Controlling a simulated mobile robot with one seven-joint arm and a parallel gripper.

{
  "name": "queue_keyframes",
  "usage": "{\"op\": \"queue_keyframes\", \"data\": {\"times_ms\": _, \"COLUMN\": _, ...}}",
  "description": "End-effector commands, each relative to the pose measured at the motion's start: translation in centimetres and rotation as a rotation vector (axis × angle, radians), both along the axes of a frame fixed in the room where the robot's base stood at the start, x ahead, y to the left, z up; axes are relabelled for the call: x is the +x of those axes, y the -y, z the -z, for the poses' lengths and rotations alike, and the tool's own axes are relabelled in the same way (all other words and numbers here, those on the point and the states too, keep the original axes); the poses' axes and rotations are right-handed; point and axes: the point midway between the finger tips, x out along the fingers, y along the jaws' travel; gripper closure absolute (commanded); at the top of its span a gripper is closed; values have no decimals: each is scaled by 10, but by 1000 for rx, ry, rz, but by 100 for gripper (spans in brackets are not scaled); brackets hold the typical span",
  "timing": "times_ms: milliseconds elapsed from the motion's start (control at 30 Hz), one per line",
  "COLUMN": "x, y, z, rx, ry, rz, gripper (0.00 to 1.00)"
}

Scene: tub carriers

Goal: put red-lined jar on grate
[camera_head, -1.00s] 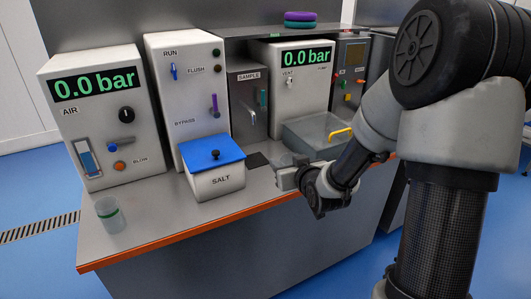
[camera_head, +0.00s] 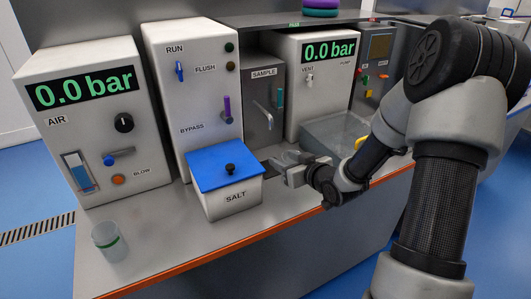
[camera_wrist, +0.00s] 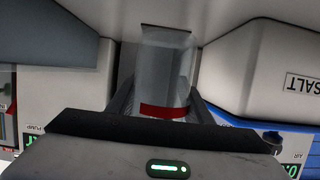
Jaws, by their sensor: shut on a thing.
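The red-lined jar, a clear cup with a red band (camera_wrist: 165,111), is between my gripper's fingers in the wrist view. My gripper (camera_wrist: 160,105) is shut on it. In the head view my gripper (camera_head: 282,173) is just right of the salt box, in front of the sample unit. The jar shows there only as a faint clear shape (camera_head: 289,158). A small dark patch (camera_head: 266,166) on the bench below the sample spout may be the grate. It is partly hidden by the salt box and my gripper, and I cannot tell whether the jar is over it.
The white salt box (camera_head: 228,198) with a blue lid stands close left of my gripper. A clear tub (camera_head: 335,135) with a yellow handle is to the right. A green-lined jar (camera_head: 110,242) stands at the front left. The bench between it and the salt box is clear.

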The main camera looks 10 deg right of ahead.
Motion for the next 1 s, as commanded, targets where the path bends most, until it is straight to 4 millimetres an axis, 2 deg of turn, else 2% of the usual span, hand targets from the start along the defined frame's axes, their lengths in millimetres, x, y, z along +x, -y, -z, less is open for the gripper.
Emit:
{"op": "queue_keyframes", "data": {"times_ms": 33, "x": 14, "y": -7, "z": 1, "rx": 2, "ry": 3, "rz": -5, "gripper": 78}}
{"op": "queue_keyframes", "data": {"times_ms": 200, "x": 58, "y": -20, "z": 1, "rx": 1, "ry": 3, "rz": -2, "gripper": 78}}
{"op": "queue_keyframes", "data": {"times_ms": 400, "x": 99, "y": -33, "z": 0, "rx": 2, "ry": 2, "rz": -1, "gripper": 78}}
{"op": "queue_keyframes", "data": {"times_ms": 700, "x": 122, "y": -41, "z": 0, "rx": 2, "ry": 2, "rz": -1, "gripper": 78}}
{"op": "queue_keyframes", "data": {"times_ms": 900, "x": 122, "y": -41, "z": 33, "rx": 2, "ry": -2, "rz": 0, "gripper": 78}}
{"op": "queue_keyframes", "data": {"times_ms": 1000, "x": 122, "y": -40, "z": 36, "rx": 0, "ry": 1, "rz": 0, "gripper": 78}}
